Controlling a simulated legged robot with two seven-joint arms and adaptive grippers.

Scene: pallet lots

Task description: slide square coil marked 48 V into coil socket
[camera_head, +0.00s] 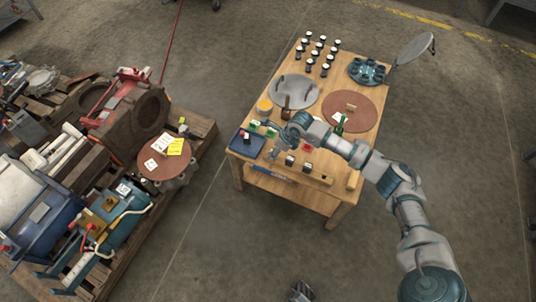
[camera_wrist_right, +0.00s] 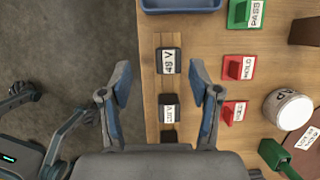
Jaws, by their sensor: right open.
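The square coil marked 48 V (camera_wrist_right: 168,61) is dark with a white label and sits on a wooden strip on the table. My right gripper (camera_wrist_right: 164,84) is open, with one finger on each side of the coil's line in the wrist view; I see no contact. In the head view my right gripper (camera_head: 273,154) is over the table's front left part, and the 48 V coil cannot be made out there. My left gripper (camera_wrist_right: 46,108) appears at the wrist view's left edge, fingers apart and empty, off the table. I cannot identify the coil socket.
Another labelled coil (camera_wrist_right: 168,108) stands on the same strip, with a third partly hidden. A blue tray (camera_wrist_right: 182,5), a green PASS block (camera_wrist_right: 241,13) and red blocks (camera_wrist_right: 239,67) lie nearby. A loaded pallet (camera_head: 202,128) stands left, with open floor between.

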